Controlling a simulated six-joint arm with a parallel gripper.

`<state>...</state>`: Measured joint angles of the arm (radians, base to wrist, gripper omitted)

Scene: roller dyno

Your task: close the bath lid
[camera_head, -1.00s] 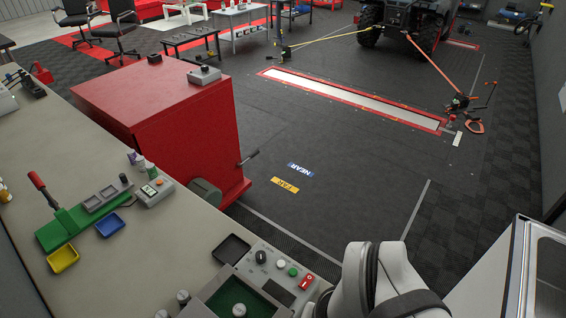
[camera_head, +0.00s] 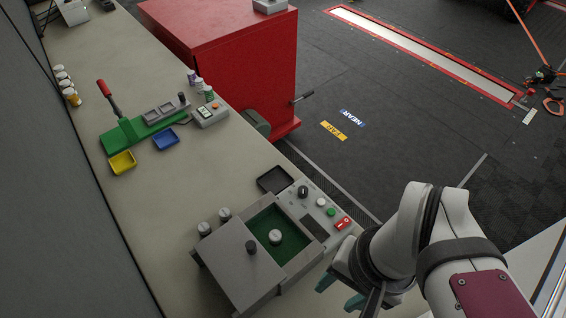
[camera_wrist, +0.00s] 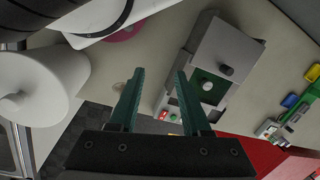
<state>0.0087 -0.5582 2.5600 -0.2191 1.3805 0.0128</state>
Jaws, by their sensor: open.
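The bath is a grey box (camera_head: 300,258) on the bench, with a green interior (camera_head: 265,222) and a pale round piece inside. Its flat grey lid (camera_head: 225,272) with a dark knob (camera_head: 251,247) lies to the left, leaving the green opening uncovered. In the wrist view the lid (camera_wrist: 222,42), its knob (camera_wrist: 226,70) and the green interior (camera_wrist: 215,92) show right of the fingers. My gripper (camera_head: 339,292) is open and empty, to the right of the bath and apart from the knob. Its two teal fingers (camera_wrist: 160,73) show in the wrist view.
A control panel with a red switch (camera_head: 343,223) and green button borders the bath. A black tray (camera_head: 273,180) and two metal-capped pieces (camera_head: 214,222) are close by. Farther along are a green lever press (camera_head: 150,128) and a red cabinet (camera_head: 235,50). Bare bench lies left of the bath.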

